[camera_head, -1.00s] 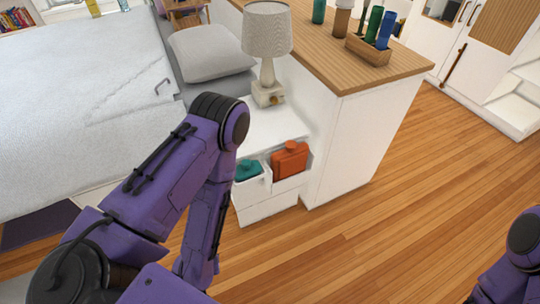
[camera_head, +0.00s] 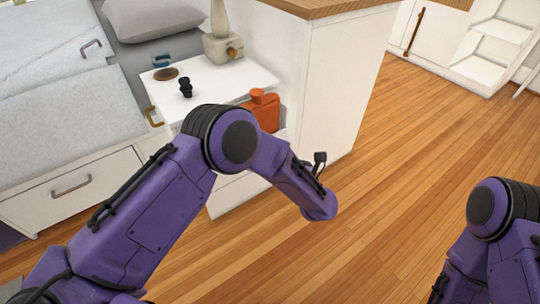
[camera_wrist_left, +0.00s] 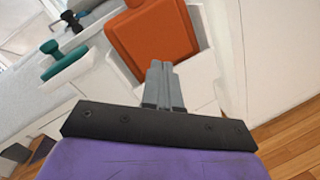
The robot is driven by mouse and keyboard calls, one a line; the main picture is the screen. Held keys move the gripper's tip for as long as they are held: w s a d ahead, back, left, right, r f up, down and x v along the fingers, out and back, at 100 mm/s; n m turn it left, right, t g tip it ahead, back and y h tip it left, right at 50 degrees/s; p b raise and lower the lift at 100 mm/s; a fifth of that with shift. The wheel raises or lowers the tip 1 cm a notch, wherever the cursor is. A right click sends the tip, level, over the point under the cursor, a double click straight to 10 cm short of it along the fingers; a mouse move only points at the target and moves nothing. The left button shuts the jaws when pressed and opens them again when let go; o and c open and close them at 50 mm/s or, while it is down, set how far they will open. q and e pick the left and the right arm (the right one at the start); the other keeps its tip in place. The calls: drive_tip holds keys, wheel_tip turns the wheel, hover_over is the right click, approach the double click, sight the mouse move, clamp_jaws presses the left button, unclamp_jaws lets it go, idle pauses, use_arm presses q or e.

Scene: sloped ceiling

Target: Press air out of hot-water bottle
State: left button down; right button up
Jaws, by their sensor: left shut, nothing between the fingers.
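An orange-red hot-water bottle (camera_head: 264,112) with a capped neck stands in the open compartment at the front of the white nightstand. My arm hides part of it in the head view. In the left wrist view the bottle (camera_wrist_left: 152,38) is large, just beyond my left gripper (camera_wrist_left: 160,66). The gripper's fingers are together and empty, and their tips overlap the bottle's lower edge in the picture; I cannot tell whether they touch.
The nightstand top (camera_head: 235,82) holds a lamp (camera_head: 222,47), a small black object (camera_head: 185,88), a brown disc (camera_head: 166,74) and a blue item. A bed is left, and a white cabinet (camera_head: 345,85) stands right. The wooden floor (camera_head: 400,170) is clear.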

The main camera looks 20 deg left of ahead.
use_arm(q)
drive_tip(key=d+n+g+y+b, duration=0.1)
drive_tip(key=n, duration=0.2)
drive_tip(key=d+n+g, duration=0.1)
drive_tip(key=n, duration=0.2)
drive_tip(key=d+n+y+b, duration=0.1)
drive_tip(key=n, duration=0.3)
drive_tip(key=shift+w+d+r+g+y+b, duration=0.1)
drive_tip(key=shift+d+r+g+y+b, duration=0.1)
drive_tip(key=shift+r+g+y+b, duration=0.15)
use_arm(e)
wheel_tip(320, 180, down, 6)
drive_tip(key=shift+r, duration=0.2)
use_arm(q)
drive_tip(key=shift+f, duration=0.1)
drive_tip(key=b, duration=0.3)
approach(269, 126)
drive_tip(key=w+a+r, duration=0.2)
drive_tip(key=a+r, duration=0.1)
drive_tip(key=a, duration=0.3)
drive_tip(key=shift+w+a+r, duration=0.2)
drive_tip(key=shift+a+r, duration=0.1)
drive_tip(key=shift+a, duration=0.1)
use_arm(e)
drive_tip(key=shift+s+a+f, duration=0.15)
drive_tip(key=shift+f, duration=1.55)
